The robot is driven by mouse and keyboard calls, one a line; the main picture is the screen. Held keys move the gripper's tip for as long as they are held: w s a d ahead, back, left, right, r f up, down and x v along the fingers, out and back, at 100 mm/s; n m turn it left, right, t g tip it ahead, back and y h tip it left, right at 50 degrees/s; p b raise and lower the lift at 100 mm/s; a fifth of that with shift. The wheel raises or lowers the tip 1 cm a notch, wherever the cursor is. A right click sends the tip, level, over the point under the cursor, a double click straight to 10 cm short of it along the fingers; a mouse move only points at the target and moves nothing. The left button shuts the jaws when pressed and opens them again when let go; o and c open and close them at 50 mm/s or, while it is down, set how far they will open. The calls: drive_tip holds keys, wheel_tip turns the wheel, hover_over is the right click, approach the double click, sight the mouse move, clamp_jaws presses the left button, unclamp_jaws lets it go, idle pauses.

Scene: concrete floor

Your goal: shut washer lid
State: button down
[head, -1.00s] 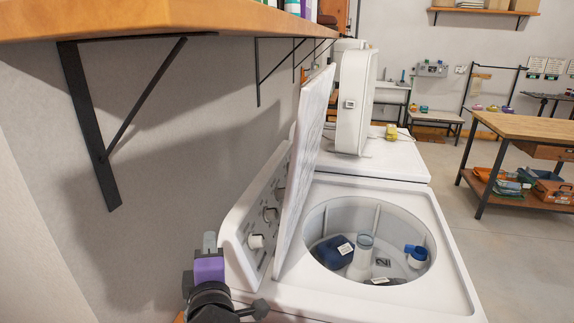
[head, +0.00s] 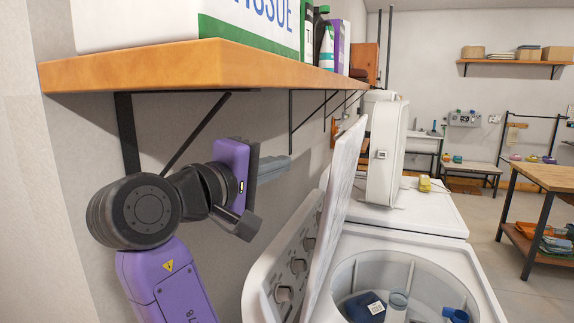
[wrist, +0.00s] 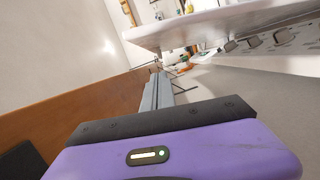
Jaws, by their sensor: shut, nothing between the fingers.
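The white washer (head: 463,268) stands at the lower right of the head view, with its tub uncovered. Its lid (head: 341,200) stands raised, close to upright, in front of the control panel (head: 284,262) with its knobs. My gripper (head: 284,165) is shut and empty. It is left of the lid and apart from it, near the wall and under the shelf. In the wrist view, the grey fingers (wrist: 155,88) point away from the camera, and the lid's white edge (wrist: 225,22) appears at the upper right.
A wooden shelf (head: 200,78) on black brackets runs just above my gripper, carrying a tissue box (head: 150,28) and bottles. A blue box (head: 360,308) lies in the tub. A workbench (head: 545,177) stands at right.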

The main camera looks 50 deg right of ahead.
sight(333, 202)
drive_tip(key=s+d+p, duration=0.2)
drive_tip(key=s+d, duration=0.1)
drive_tip(key=d, duration=0.6)
drive_tip(key=shift+f+p, duration=0.35)
drive_tip(key=shift+f, duration=0.05)
drive_tip(key=shift+d, duration=0.1)
